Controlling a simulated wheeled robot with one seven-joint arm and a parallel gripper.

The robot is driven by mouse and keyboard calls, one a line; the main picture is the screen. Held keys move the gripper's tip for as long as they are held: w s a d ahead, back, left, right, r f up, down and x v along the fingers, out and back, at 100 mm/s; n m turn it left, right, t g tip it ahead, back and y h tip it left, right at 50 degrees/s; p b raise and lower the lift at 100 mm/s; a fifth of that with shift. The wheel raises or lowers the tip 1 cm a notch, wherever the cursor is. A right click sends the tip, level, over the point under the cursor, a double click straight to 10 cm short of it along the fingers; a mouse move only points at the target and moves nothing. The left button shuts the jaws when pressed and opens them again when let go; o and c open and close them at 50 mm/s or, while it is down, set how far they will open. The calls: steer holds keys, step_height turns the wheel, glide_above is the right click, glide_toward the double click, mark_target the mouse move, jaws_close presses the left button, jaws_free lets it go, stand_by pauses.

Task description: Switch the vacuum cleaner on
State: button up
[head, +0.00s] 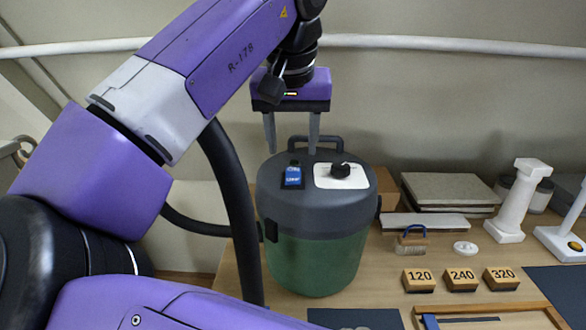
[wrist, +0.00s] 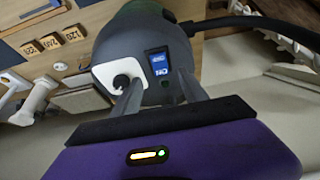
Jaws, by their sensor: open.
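The vacuum cleaner (head: 312,262) stands upright on the wooden table, with a green drum and a dark grey lid. A blue rocker switch (head: 292,176) in a black frame is on the left of the lid. It also shows in the wrist view (wrist: 159,64), with light lettering; I cannot tell which side is pressed. A black knob (head: 340,170) on a white plate is to its right. My gripper (head: 292,151) is open and empty, pointing down above the back of the lid. In the wrist view its fingers (wrist: 158,80) straddle the switch in the picture, apparently without touching it.
A black handle (head: 315,140) rises at the lid's back, close to my fingers. A black hose (head: 195,226) leaves the left side.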

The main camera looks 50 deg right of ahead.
mark_target(293, 174)
steer(key=x, duration=0.7)
steer(key=shift+d+f, duration=0.15)
steer(key=shift+f, duration=0.1)
jaws_close()
